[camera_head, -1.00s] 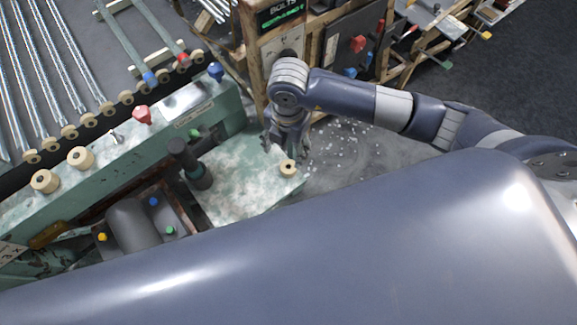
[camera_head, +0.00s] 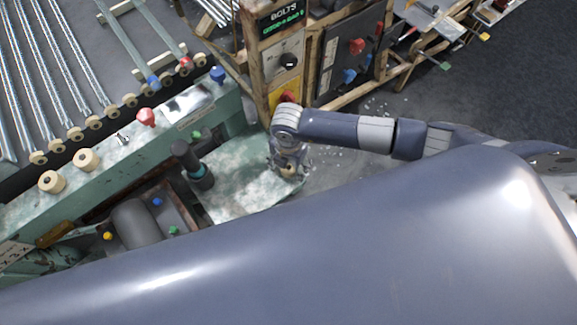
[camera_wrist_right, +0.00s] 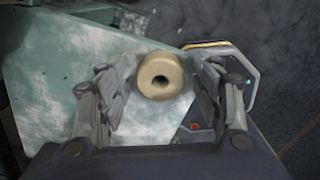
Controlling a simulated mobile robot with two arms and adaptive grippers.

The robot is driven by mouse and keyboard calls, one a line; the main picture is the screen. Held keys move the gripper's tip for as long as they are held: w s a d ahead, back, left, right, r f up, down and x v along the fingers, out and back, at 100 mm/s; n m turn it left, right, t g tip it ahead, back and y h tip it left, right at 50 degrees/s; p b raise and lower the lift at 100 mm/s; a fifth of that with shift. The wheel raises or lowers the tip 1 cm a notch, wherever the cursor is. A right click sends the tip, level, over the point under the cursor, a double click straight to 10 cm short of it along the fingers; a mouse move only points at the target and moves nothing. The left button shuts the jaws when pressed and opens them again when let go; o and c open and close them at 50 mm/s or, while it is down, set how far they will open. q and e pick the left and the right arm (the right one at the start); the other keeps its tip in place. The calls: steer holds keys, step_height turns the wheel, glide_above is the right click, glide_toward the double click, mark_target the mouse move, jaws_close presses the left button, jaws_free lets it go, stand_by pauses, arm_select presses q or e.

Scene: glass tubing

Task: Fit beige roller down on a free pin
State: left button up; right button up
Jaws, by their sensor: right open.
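The beige roller (camera_wrist_right: 161,76) stands upright with its hole facing up in the right wrist view, near the edge of a worn pale green plate (camera_wrist_right: 50,75). My right gripper (camera_wrist_right: 163,90) is open, with one finger on each side of the roller and small gaps between. In the head view the roller (camera_head: 289,171) is partly hidden beneath my right gripper (camera_head: 287,165). A small metal pin (camera_head: 122,139) sticks up from the green machine ledge, bare. Two beige rollers (camera_head: 52,182) (camera_head: 87,160) sit on the same ledge, left of it. My left gripper is out of view.
A red knob (camera_head: 146,117) and a blue knob (camera_head: 217,74) stand along the ledge. A dark upright post (camera_head: 190,162) rises between ledge and plate. A wooden-framed control panel (camera_head: 285,60) stands behind my right arm. Metal bars lie at the upper left.

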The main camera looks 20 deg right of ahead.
steer(key=shift+c, duration=0.2)
steer(key=c, duration=1.1)
steer(key=shift+o, duration=0.2)
steer(key=shift+r, duration=0.1)
